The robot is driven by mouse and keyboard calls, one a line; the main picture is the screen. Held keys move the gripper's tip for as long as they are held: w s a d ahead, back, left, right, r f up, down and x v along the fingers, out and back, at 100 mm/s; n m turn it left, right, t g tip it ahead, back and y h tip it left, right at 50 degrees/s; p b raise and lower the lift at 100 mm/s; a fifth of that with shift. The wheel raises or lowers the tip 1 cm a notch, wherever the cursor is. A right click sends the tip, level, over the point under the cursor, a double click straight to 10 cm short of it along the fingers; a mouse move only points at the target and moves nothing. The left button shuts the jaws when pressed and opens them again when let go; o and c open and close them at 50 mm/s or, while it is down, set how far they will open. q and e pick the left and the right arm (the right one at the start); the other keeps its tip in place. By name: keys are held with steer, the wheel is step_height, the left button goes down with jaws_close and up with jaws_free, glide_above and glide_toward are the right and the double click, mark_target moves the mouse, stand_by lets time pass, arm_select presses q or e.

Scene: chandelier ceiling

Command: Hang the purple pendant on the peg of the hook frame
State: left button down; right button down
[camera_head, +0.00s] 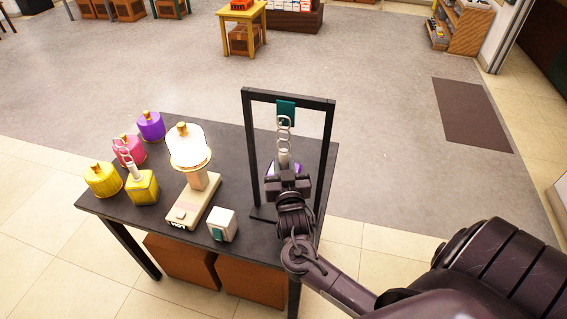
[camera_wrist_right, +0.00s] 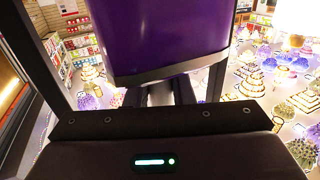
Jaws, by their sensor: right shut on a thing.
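The hook frame (camera_head: 247,140) is a black upright frame at the table's right end, with a teal block (camera_head: 286,106) on its top bar. My right gripper (camera_head: 287,178) is inside the frame's outline in the head view and shut on the purple pendant (camera_wrist_right: 155,35). The pendant's pale stem (camera_head: 284,158) and chain (camera_head: 284,133) rise above the gripper. The top link overlaps the lower edge of the teal block; whether it is around the peg I cannot tell. The peg itself is not distinct. Most of the pendant's body is hidden behind my gripper in the head view.
Brown boxes (camera_head: 183,260) sit below.

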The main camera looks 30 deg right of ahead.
steer(key=shift+r, duration=0.15)
steer(key=c, duration=0.5)
jaws_free()
stand_by(0.4)
steer(key=shift+s+a+p, duration=0.45)
steer(key=shift+s+a, duration=0.3)
steer(key=shift+a, duration=0.15)
steer(key=shift+s+a+p, duration=0.8)
steer(key=shift+s+a, duration=0.9)
steer(key=shift+a, duration=0.3)
